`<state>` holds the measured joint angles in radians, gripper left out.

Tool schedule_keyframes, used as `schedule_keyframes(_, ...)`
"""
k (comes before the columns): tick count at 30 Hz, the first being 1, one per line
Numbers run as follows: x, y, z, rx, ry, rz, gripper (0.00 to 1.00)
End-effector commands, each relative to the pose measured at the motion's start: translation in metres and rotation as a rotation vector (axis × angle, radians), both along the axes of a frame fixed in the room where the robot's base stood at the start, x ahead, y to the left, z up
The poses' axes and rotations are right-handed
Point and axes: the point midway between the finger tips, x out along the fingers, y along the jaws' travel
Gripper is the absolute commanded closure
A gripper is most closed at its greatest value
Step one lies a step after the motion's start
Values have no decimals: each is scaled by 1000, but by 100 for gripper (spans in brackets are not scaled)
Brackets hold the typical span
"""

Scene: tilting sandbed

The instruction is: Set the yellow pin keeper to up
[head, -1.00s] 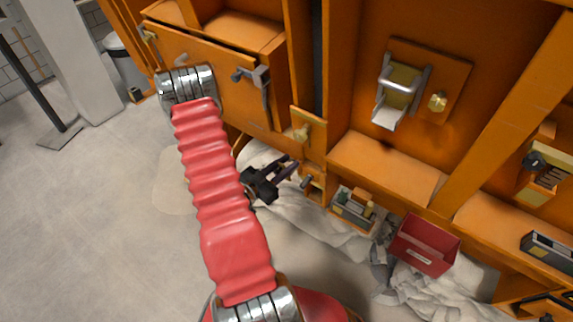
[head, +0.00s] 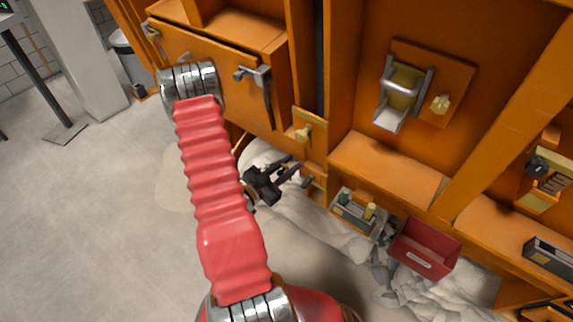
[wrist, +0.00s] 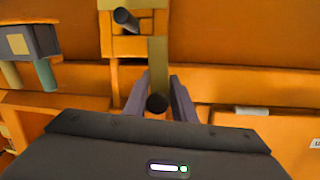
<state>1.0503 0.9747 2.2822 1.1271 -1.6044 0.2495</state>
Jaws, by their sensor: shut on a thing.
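The yellow pin keeper (wrist: 158,65) shows in the wrist view as a narrow upright yellow strip with a dark round end low between my fingers. Above it, a dark pin (wrist: 126,18) sticks out of an orange-yellow bracket. My gripper (wrist: 160,88) is shut on the keeper, one finger on each side. In the head view my gripper (head: 297,172) reaches from the left to a small yellow-orange bracket (head: 314,186) low on the orange frame. The fingertips hide part of it there, and the keeper's exact angle is hard to tell.
A red bin (head: 425,248) and a small box with bottles (head: 355,212) stand right of my gripper. A brass knob (head: 304,133) sits just above it. An orange door with a grey handle (head: 255,77) is up left. Sand and crumpled cloth lie below.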

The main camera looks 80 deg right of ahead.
Motion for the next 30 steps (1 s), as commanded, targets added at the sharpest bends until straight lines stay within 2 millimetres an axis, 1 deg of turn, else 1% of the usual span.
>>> schedule_keyframes(5,1,-1,0,0,-4,1,100)
schedule_keyframes(6,1,-1,0,0,-4,1,75)
schedule_keyframes(10,0,0,0,0,-2,1,66)
schedule_keyframes(18,0,0,0,0,-1,-1,66)
schedule_keyframes(22,2,4,0,0,0,0,66)
schedule_keyframes(26,9,12,0,1,0,1,66)
schedule_keyframes(30,17,25,0,0,1,1,66)
